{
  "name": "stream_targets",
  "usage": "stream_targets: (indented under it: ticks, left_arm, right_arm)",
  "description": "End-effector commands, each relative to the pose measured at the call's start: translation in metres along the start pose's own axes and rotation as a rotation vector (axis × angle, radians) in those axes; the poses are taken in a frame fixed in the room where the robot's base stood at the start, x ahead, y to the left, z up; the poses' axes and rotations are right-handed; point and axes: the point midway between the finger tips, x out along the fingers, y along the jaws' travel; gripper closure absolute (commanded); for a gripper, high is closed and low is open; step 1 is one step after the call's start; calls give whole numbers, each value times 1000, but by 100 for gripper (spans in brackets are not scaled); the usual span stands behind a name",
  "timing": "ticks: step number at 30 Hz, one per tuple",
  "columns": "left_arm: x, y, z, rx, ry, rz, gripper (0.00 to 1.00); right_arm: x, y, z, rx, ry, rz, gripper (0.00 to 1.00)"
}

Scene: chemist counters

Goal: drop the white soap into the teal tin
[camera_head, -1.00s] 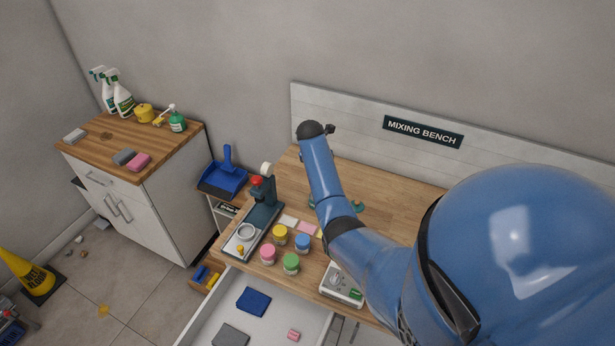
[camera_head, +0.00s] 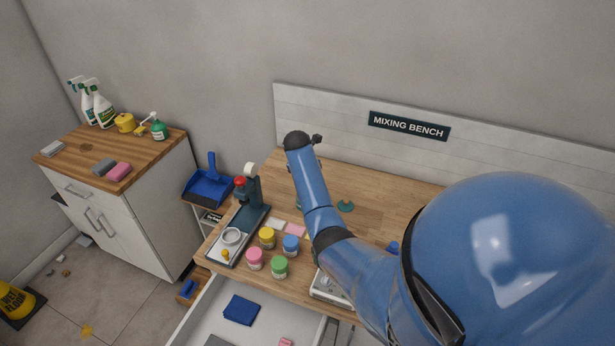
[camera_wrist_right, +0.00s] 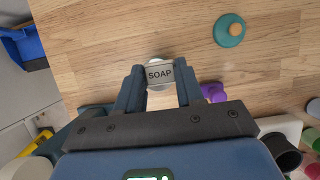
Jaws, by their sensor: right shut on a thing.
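My right gripper (camera_wrist_right: 160,85) is shut on the white soap (camera_wrist_right: 159,74), a pale block marked SOAP, held between the fingertips above the wooden bench. A whitish round edge shows just around it; I cannot tell what that is. A round teal piece with an orange centre (camera_wrist_right: 229,30) lies on the bench to the right; in the head view it shows as a small teal disc (camera_head: 346,206). A teal sliver (camera_head: 298,202) shows left of my right forearm, mostly hidden, so I cannot tell if it is the tin. My left gripper is not in view.
Several lidded jars, such as the yellow jar (camera_head: 267,237), stand at the bench front beside a dark stand (camera_head: 248,205). A purple object (camera_wrist_right: 213,91) lies near the right gripper. The drawer (camera_head: 205,310) is open below. Bare bench (camera_head: 385,200) shows right of the forearm.

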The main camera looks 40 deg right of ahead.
Motion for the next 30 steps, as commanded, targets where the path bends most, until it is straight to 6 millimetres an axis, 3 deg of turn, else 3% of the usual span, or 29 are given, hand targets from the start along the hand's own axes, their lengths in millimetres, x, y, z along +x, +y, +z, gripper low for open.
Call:
stream_targets:
  ticks: [7, 8, 13, 23, 30]
  left_arm:
    - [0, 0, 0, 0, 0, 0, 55]
    - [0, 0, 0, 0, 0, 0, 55]
    - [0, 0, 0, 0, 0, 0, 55]
    - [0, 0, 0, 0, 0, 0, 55]
    - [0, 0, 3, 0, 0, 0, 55]
  right_arm:
    - [0, 0, 0, 0, 0, 0, 91]
    - [0, 0, 0, 0, 0, 0, 59]
    - [0, 0, 0, 0, 0, 0, 33]
    - [-1, 0, 0, 0, 0, 0, 33]
    - [-20, 1, 0, 0, -3, 2, 33]
